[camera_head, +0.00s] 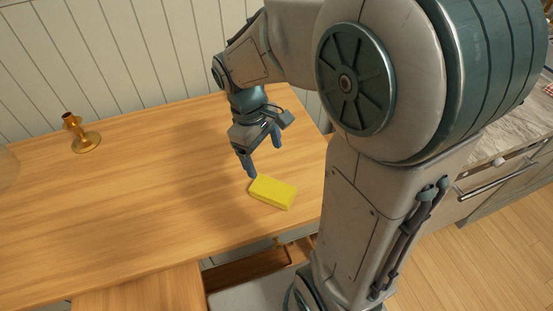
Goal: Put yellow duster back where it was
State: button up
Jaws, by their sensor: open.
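The yellow duster (273,192) is a flat yellow block lying on the wooden table top (150,190), near its right front edge. My gripper (262,160) points down just behind and above the duster, with its fingers spread apart and nothing between them. The left fingertip appears close to the duster's back left corner; I cannot tell whether it touches. Part of the table to the right is hidden behind my arm.
A brass candlestick (84,138) stands at the back left of the table. A glassy rounded thing (7,168) shows at the left edge. An open drawer (248,270) sits below the table's front edge. The table's middle is clear. A counter (510,125) stands at the right.

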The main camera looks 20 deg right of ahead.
jog(key=s+d+r+m+t+y, duration=0.1)
jog(key=s+d+r+m+t, duration=0.1)
jog(key=s+r+m+t, duration=0.2)
jog(key=shift+s+m+y, duration=0.4)
jog(key=shift+s+m, duration=1.3)
jog(key=shift+s, duration=0.4)
